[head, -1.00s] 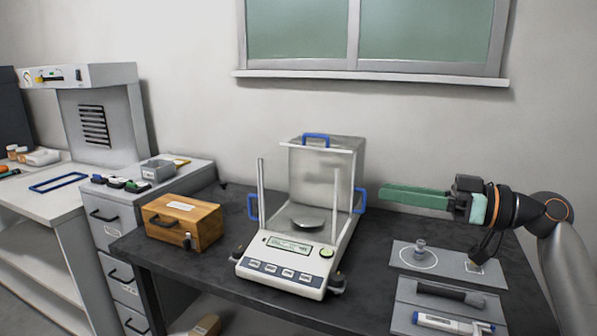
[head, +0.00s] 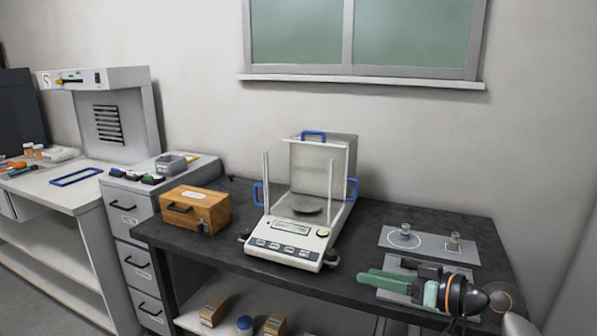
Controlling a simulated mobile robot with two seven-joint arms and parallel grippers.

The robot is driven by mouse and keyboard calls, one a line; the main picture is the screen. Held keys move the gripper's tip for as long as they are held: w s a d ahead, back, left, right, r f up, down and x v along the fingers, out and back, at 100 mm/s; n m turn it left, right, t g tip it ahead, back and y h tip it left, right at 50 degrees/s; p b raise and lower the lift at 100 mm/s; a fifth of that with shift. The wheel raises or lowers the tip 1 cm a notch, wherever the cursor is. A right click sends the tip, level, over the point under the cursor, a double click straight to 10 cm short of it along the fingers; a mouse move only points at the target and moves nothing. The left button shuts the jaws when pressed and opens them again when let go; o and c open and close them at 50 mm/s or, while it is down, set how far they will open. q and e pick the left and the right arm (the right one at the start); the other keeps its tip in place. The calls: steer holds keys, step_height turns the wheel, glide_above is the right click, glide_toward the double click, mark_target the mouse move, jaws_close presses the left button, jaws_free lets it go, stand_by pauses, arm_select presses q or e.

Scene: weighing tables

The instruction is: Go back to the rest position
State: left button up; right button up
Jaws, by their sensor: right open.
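My right gripper (head: 366,277) shows at the lower right of the head view, with green fingers pointing left. It is open with nothing visible between the fingers. It is in front of the grey mat (head: 390,240) and over the front right part of the dark table (head: 350,235). The gripper and wrist partly hide the tray (head: 395,264) behind them. My left gripper is not in view.
A balance (head: 287,242) with a glass shield and blue handles stands mid-table, left of my right gripper. A wooden box (head: 190,212) sits at the table's left. Two small metal weights (head: 405,230) stand on the mat. A drawer cabinet (head: 140,250) is further left.

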steer(key=s+f+m+h+p, duration=0.25)
steer(key=s+f+h, duration=0.2)
steer(key=f, duration=1.05)
steer(key=s+f+h+p, duration=0.1)
steer(key=s+f, duration=0.3)
steer(key=s, duration=0.4)
steer(key=s+d+f+m+h+p, duration=0.1)
steer(key=s+f, duration=0.3)
steer(key=s, duration=0.4)
steer(key=s+f+h+p, duration=0.1)
steer(key=s+f+h, duration=0.2)
steer(key=s, duration=0.6)
step_height(320, 180, down, 2)
steer(key=shift+d, duration=0.3)
